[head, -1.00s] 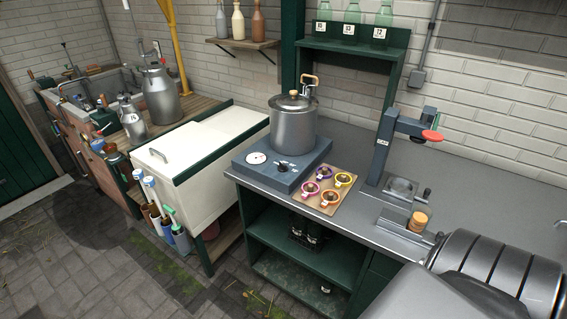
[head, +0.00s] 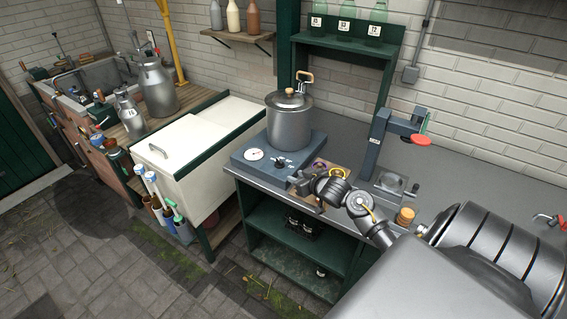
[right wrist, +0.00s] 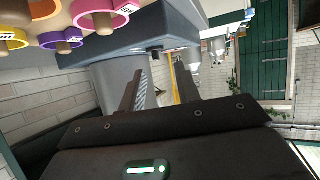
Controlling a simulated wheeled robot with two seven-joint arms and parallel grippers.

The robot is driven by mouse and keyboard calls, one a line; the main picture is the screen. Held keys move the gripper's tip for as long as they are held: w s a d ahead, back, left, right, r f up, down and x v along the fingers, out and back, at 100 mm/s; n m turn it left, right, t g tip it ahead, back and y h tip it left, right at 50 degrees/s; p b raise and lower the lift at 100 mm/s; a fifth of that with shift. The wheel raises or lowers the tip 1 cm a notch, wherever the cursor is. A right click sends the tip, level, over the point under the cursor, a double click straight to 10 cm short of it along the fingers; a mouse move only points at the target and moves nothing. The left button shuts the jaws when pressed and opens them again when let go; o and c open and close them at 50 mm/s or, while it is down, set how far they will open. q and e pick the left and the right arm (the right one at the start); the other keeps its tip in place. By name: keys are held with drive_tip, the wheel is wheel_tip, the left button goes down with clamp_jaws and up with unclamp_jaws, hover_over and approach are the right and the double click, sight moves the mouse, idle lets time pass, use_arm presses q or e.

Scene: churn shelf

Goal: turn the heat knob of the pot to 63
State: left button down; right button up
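The pot (head: 289,125) is a grey metal vessel with a lid and a wooden knob on top. It stands on a blue-grey heater base (head: 306,148) on the counter. The base front has a round white gauge (head: 254,154) and, to its right, the dark heat knob (head: 280,162); its setting is too small to read. My right gripper (head: 294,181) is just in front of the base, to the right of and below the knob. In the right wrist view its two fingers (right wrist: 158,88) are apart with nothing held, and the base (right wrist: 140,38) is close ahead. My left gripper is not in view.
Coloured rings (right wrist: 100,8) on a board stand right beside my right gripper, partly hidden by it in the head view. A stand with a red handle (head: 421,141) is farther right. A white chest (head: 190,150) stands left of the counter.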

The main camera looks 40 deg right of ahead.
sight(282, 163)
drive_tip(key=shift+t, duration=0.3)
drive_tip(key=x, duration=0.4)
drive_tip(key=d+r+p+x, duration=0.1)
drive_tip(key=x, duration=0.6)
drive_tip(key=shift+w+d+r, duration=0.25)
drive_tip(key=shift+w, duration=0.35)
drive_tip(key=shift+c, duration=0.3)
clamp_jaws()
